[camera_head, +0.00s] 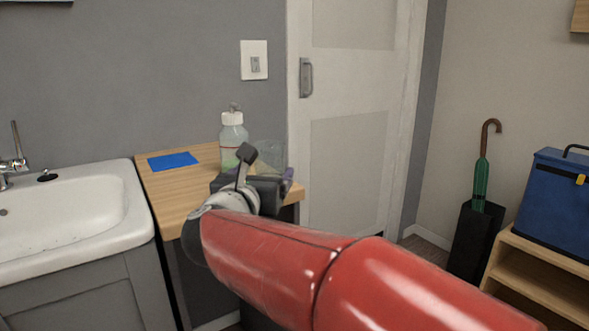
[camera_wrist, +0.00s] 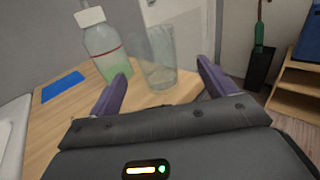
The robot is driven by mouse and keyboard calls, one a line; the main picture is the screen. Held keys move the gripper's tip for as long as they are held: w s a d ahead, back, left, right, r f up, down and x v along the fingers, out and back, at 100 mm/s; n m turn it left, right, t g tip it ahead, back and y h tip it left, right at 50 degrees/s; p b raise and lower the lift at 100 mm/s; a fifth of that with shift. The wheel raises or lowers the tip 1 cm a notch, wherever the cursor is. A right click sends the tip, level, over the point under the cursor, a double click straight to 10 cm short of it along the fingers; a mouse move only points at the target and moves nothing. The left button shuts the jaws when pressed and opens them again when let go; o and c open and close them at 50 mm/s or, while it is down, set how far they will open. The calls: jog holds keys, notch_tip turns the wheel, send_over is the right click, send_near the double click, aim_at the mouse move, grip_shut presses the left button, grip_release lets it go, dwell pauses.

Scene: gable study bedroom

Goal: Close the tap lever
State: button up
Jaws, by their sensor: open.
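The tap (camera_head: 14,164) is at the left edge of the head view, at the back of the white sink (camera_head: 125,236). Its thin lever (camera_head: 17,138) stands up steeply, and the tap is partly cut off by the frame. My gripper (camera_head: 280,183) is over the wooden counter, well to the right of the tap. In the wrist view my gripper (camera_wrist: 162,70) has its two purple fingers spread wide and holds nothing. The tap does not show in the wrist view.
A clear glass (camera_wrist: 158,52) stands just ahead between the finger directions. A bottle with green liquid (camera_head: 232,135) and a blue sheet (camera_head: 172,161) are on the counter (camera_head: 160,194). A white door (camera_head: 345,150), umbrella stand (camera_head: 474,240) and blue cooler (camera_head: 555,205) are to the right.

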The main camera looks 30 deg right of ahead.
aim_at(265, 167)
jog(key=x, duration=0.3)
jog(key=p+x, duration=0.1)
jog(key=x, duration=0.3)
jog(key=shift+w+f, duration=0.2)
jog(key=shift+w, duration=0.25)
jog(key=c, duration=1.2)
jog(key=shift+c, duration=0.2)
jog(key=shift+r+p, duration=0.15)
jog(key=shift+p, duration=0.15)
notch_tip(265, 167, up, 20)
jog(key=shift+f+p, duration=0.25)
jog(key=shift+p, duration=0.05)
